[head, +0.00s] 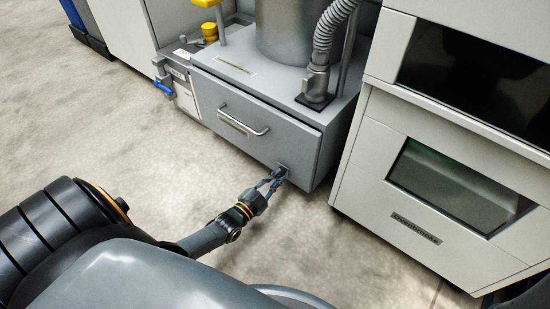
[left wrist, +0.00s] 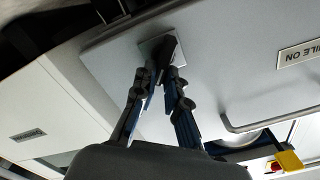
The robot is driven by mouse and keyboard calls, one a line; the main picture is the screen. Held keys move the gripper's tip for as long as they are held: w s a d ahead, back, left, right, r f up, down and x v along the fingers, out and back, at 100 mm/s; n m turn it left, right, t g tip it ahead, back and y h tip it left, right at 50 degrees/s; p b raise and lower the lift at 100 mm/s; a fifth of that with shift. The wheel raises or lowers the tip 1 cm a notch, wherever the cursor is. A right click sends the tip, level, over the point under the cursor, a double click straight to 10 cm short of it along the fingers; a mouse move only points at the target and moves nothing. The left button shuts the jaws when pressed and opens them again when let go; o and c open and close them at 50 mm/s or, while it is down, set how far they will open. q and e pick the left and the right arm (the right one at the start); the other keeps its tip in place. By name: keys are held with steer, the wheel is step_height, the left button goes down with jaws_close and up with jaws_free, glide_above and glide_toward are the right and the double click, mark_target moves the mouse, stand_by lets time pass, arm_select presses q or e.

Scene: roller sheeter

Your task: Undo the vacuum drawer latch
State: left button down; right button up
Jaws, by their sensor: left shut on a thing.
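The grey vacuum drawer (head: 222,106) is in the middle of the head view, below a large metal cylinder. It has a bar handle (head: 245,122) and a small dark latch near its lower right corner. My left gripper (head: 278,174) is at that corner, its fingers shut on the latch and partly covering it. In the left wrist view both fingertips (left wrist: 160,70) close around the dark latch (left wrist: 168,52), which sits on a small plate on the drawer face. The drawer front looks flush with its housing. My right gripper is not in view.
A white cabinet with dark windows (head: 425,178) stands close on the right of the drawer. A corrugated hose (head: 324,42) joins the top of the housing. A blue-handled valve (head: 163,88) is at the left. The floor (head: 120,130) in front is clear.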

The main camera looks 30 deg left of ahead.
arm_select(q)
steer(key=m, duration=0.3)
steer(key=m+p, duration=0.1)
steer(key=shift+d+f+m, duration=0.25)
steer(key=shift+m, duration=0.05)
steer(key=m, duration=0.5)
steer(key=shift+f, duration=0.35)
steer(key=shift+m, duration=0.4)
steer(key=c, duration=1.4)
jaws_free()
step_height(320, 180, up, 10)
steer(key=shift+r, duration=0.1)
